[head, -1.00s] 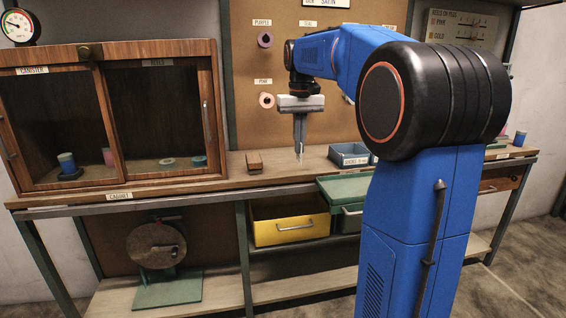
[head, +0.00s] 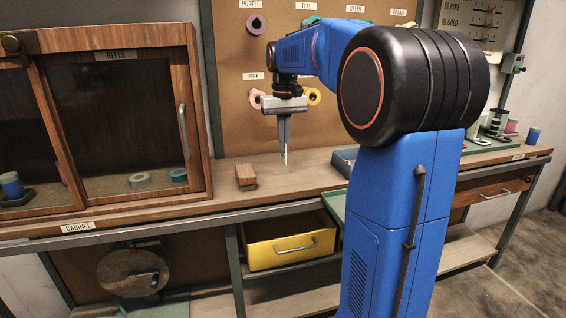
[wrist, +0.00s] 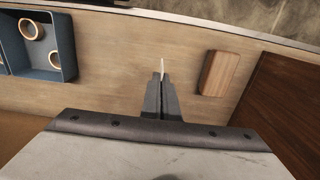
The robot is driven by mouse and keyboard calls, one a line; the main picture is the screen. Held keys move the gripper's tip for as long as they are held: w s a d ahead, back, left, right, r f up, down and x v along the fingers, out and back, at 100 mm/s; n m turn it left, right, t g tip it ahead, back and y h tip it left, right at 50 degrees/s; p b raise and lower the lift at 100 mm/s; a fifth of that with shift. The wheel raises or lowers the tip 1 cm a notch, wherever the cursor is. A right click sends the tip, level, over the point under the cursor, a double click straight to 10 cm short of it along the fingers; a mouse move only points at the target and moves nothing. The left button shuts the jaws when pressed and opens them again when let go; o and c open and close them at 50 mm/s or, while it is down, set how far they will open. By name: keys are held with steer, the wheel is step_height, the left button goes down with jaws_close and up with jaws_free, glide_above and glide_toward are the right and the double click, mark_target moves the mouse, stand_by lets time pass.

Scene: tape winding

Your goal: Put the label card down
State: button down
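My gripper (head: 284,150) hangs fingers-down above the wooden bench top, between the wooden block and the blue bin. In the wrist view my gripper (wrist: 161,85) has its two fingers close together. The label card (wrist: 162,66) shows edge-on as a thin white strip sticking out beyond the fingertips. It also shows as a pale sliver at the fingertips in the head view (head: 286,158). Its face and any print cannot be seen. I cannot tell whether its lower edge touches the bench top (head: 303,172).
A wooden block (head: 246,177) lies beside the gripper. A blue bin (wrist: 72,58) holds two rings. The cabinet (head: 199,110) stands at left, with reels inside. A yellow drawer (head: 282,252) is open below the bench. The bench around the fingertips is bare.

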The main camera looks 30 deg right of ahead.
mark_target(284, 159)
steer(key=shift+f, duration=2.7)
steer(key=shift+f, duration=0.15)
steer(key=c, duration=2)
jaws_free()
steer(key=shift+c, duration=0.2)
step_height(284, 159, up, 12)
steer(key=shift+r, duration=0.15)
